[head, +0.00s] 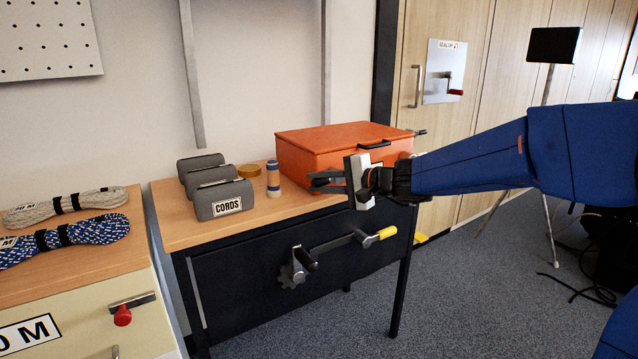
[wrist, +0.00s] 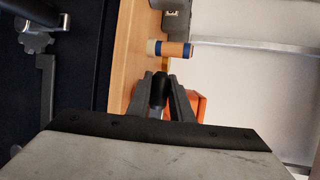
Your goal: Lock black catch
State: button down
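The orange box (head: 318,139) stands on the wooden bench top, lid down, with a black handle (head: 374,144) on the lid. My gripper (head: 318,182) is in front of the box's front face and hides part of it. In the wrist view, the two grey fingers of my gripper (wrist: 162,76) lie close on both sides of a dark round-ended piece, which looks like the black catch (wrist: 159,90). The orange box (wrist: 199,104) shows behind the fingers. My gripper hides the catch's base, so I cannot tell its exact position.
A blue-and-tan spool (head: 273,178) and the grey CORDS holder (head: 218,200) stand left of the box. A crank with a yellow grip (head: 386,233) sticks out from the bench front below my gripper. Rope coils (head: 65,205) lie on the left cabinet.

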jog(key=shift+r+m+y, duration=0.4)
jog(key=shift+m, duration=0.1)
jog(key=c, duration=1.6)
grip_release()
jog(key=shift+d, duration=0.1)
jog(key=v, duration=1.7)
jog(key=shift+s+d, duration=0.1)
jog(key=shift+s, duration=0.05)
jog(key=shift+c, duration=0.2)
